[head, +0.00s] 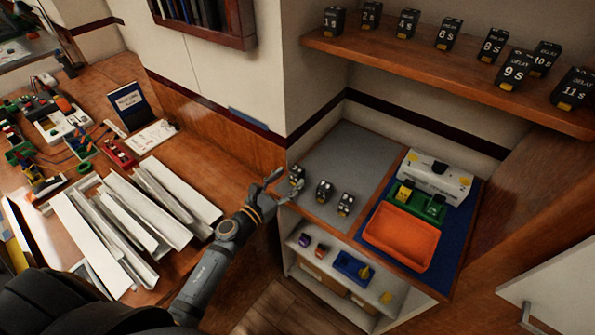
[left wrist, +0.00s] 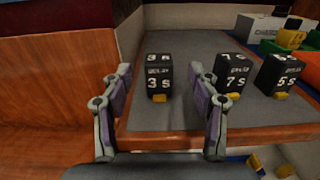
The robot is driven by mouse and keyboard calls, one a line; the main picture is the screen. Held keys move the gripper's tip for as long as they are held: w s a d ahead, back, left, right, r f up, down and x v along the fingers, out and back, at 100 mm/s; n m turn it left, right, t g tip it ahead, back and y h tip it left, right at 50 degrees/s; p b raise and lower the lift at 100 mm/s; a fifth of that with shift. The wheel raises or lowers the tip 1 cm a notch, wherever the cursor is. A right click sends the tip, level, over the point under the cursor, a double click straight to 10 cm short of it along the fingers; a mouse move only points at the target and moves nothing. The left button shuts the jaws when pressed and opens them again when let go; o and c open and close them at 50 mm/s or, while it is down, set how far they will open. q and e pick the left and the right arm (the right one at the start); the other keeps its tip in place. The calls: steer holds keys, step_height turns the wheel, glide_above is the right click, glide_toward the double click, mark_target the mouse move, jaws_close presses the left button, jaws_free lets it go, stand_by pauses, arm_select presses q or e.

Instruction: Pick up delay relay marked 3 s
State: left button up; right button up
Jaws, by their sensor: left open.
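The delay relay marked 3 s (left wrist: 158,78) is a black block with white lettering and a yellow tab. It stands upright on the grey mat at the front left of the low cabinet top. In the head view this relay (head: 297,173) is partly hidden by my gripper. My left gripper (head: 272,185) is open; in the left wrist view its fingers (left wrist: 163,112) are on either side of the relay in the picture, apart from it. The 7 s relay (left wrist: 231,75) and 5 s relay (left wrist: 279,75) stand to its right. My right gripper is not seen.
The 7 s relay is close behind the right finger in the picture. An orange tray (head: 402,237) and a white tester (head: 437,176) stand on a blue mat to the right. A shelf (head: 440,72) with several relays hangs above. The grey mat's back is clear.

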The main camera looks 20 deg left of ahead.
mark_target(297, 170)
arm_select(q)
steer(key=p+x, duration=0.1)
steer(key=x, duration=0.1)
steer(key=p+x, duration=0.1)
steer(key=x, duration=0.1)
steer(key=shift+w+r, duration=0.2)
steer(key=shift+w, duration=0.2)
steer(key=shift+w+d+f, duration=0.1)
steer(key=shift+w+d, duration=0.05)
steer(key=shift+w, duration=0.1)
steer(key=shift+s, duration=0.1)
steer(key=shift+c, duration=1)
jaws_close()
